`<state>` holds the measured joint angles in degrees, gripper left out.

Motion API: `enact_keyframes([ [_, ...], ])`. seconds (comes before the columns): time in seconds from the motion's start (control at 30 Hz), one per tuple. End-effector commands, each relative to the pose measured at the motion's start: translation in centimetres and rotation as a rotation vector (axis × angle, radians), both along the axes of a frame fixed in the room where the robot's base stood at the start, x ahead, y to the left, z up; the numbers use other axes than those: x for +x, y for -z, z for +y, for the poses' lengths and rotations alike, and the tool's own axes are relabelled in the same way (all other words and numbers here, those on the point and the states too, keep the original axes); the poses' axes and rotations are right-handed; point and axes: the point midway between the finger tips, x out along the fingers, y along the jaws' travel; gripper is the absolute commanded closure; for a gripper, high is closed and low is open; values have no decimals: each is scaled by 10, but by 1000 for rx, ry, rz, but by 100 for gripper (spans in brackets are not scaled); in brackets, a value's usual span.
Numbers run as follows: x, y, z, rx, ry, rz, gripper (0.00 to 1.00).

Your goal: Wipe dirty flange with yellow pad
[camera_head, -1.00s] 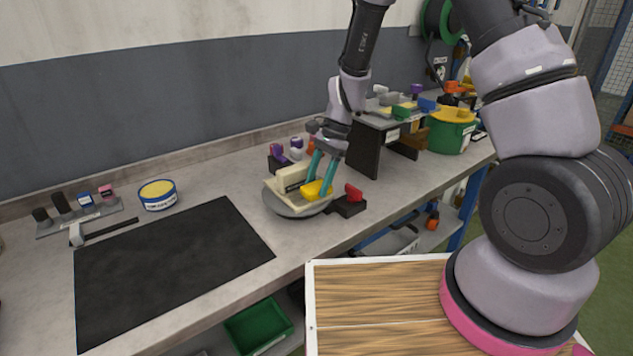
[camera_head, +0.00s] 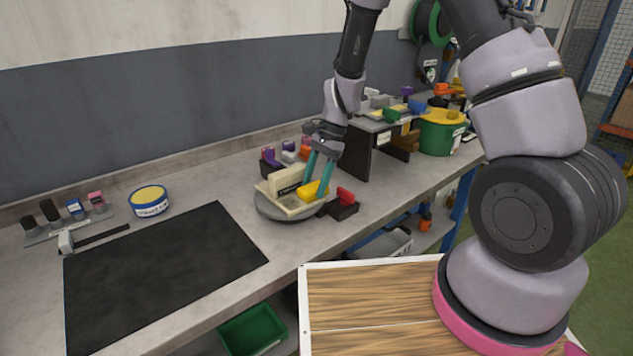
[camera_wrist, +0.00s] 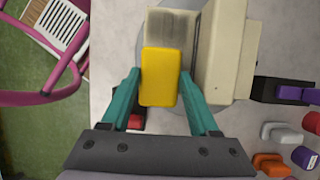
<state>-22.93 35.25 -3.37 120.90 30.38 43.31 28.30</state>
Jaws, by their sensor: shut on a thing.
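My gripper (camera_head: 318,175) has teal fingers and is shut on the yellow pad (camera_head: 312,191). The pad also shows between the fingertips in the wrist view (camera_wrist: 160,77). A cream L-shaped piece (camera_head: 287,181) with an upright flange stands on the round grey turntable (camera_head: 270,212). In the wrist view the cream piece (camera_wrist: 228,50) lies right of and beyond the pad. The pad is over its flat part, near a dark-streaked strip (camera_wrist: 172,28). I cannot tell whether the pad touches the surface.
A red-handled pad in a black holder (camera_head: 343,205) stands close right of the turntable. Purple and orange items (camera_head: 288,150) stand behind it. A black mat (camera_head: 165,270) lies left, with a blue-and-yellow tin (camera_head: 150,203) behind. A dark raised shelf (camera_head: 357,150) stands right.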

Motion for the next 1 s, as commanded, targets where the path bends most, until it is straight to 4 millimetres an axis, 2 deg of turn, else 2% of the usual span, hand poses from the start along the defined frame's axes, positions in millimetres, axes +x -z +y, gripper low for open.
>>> enact_keyframes([
  [0.2,-8,1,11,0,0,1,83],
  [0.57,-9,1,13,0,-1,2,83],
  [1.0,-20,-1,29,0,-1,0,83],
])
